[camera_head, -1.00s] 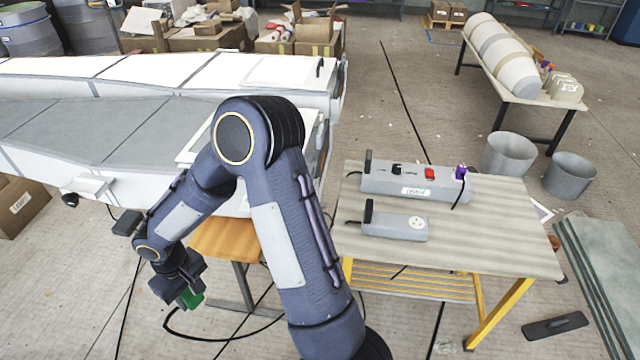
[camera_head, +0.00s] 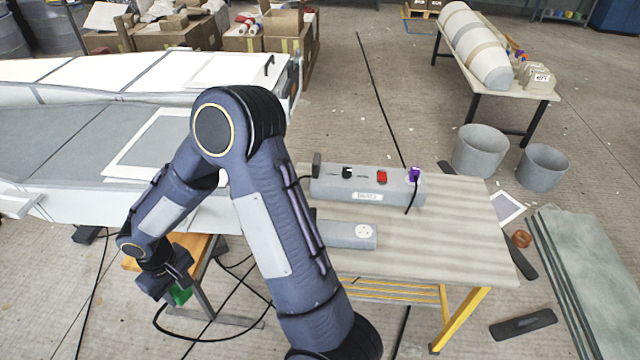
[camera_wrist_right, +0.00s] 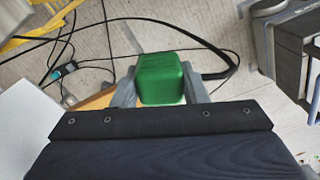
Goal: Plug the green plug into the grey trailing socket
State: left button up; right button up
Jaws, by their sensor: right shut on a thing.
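The green plug (camera_head: 180,294) is held in my right gripper (camera_head: 168,283), low at the left, in front of a small orange stool. In the right wrist view the green plug (camera_wrist_right: 161,79) sits between the two grey fingers, which are shut on it, and a black cable runs off to its right. The grey trailing socket (camera_head: 348,236) lies on the table to the right of my right arm, which hides its left end. One round white outlet (camera_head: 364,231) shows on its top, and it looks empty. My left gripper is not in view.
A longer grey strip (camera_head: 330,187) lies behind the socket, with black, red and purple plugs in it. The striped table (camera_head: 450,240) has bare room at its right. The orange stool (camera_head: 196,245) and loose floor cables are near my right gripper. A white mould (camera_head: 120,190) stands behind.

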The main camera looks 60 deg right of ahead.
aim_at(335, 233)
jog(key=k+l, duration=0.15)
jog(key=l, duration=0.25)
jog(key=k+l, duration=0.15)
jog(key=l, duration=0.2)
jog(key=k+l, duration=0.15)
jog(key=l, duration=0.25)
jog(key=k+l, duration=0.15)
jog(key=l, duration=0.25)
jog(key=k+l, duration=0.15)
jog(key=l, duration=0.25)
